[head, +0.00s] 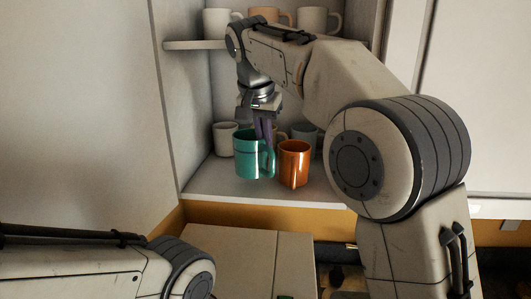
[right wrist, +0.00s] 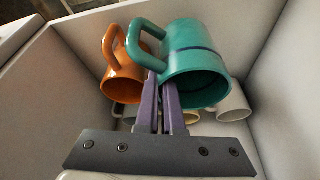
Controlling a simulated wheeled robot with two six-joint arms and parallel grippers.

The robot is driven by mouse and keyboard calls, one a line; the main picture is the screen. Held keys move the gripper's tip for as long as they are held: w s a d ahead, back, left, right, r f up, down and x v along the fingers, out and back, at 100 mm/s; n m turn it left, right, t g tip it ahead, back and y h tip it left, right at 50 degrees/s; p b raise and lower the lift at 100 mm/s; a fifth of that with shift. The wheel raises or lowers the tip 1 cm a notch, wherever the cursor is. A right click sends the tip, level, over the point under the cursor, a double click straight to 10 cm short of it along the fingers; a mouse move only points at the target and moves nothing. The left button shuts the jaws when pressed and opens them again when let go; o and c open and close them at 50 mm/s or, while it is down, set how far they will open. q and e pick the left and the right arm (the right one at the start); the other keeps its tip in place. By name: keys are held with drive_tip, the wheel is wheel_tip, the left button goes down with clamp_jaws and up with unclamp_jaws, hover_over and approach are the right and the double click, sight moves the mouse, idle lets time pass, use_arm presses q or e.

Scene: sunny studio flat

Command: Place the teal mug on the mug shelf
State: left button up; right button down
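The teal mug (head: 247,158) is upright at the front of the lower shelf area, left of an orange mug (head: 294,166). My right gripper (head: 265,140) reaches down from above, its purple fingers at the handle side of the teal mug. In the right wrist view, the fingers (right wrist: 160,85) are close together at the handle of the teal mug (right wrist: 198,48) and look closed on it. The mug looks larger than the orange one; whether its base touches the shelf is unclear. My left gripper is out of view; only its arm shows, lower left.
The lower shelf (head: 225,184) also holds a white mug (head: 226,139) and other mugs behind, partly hidden. An upper shelf (head: 190,45) carries several mugs. Cupboard side walls bound the space closely. The lower shelf's front left corner is clear.

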sight(265, 156)
drive_tip(key=shift+f, duration=0.5)
wheel_tip(265, 156, down, 2)
drive_tip(key=shift+w+f+p, duration=0.1)
drive_tip(key=shift+p, duration=0.7)
drive_tip(key=shift+f, duration=0.2)
drive_tip(key=shift+w+f, duration=0.1)
drive_tip(key=shift+f, duration=0.15)
drive_tip(key=c, duration=1.1)
unclamp_jaws()
drive_tip(key=shift+o, duration=0.2)
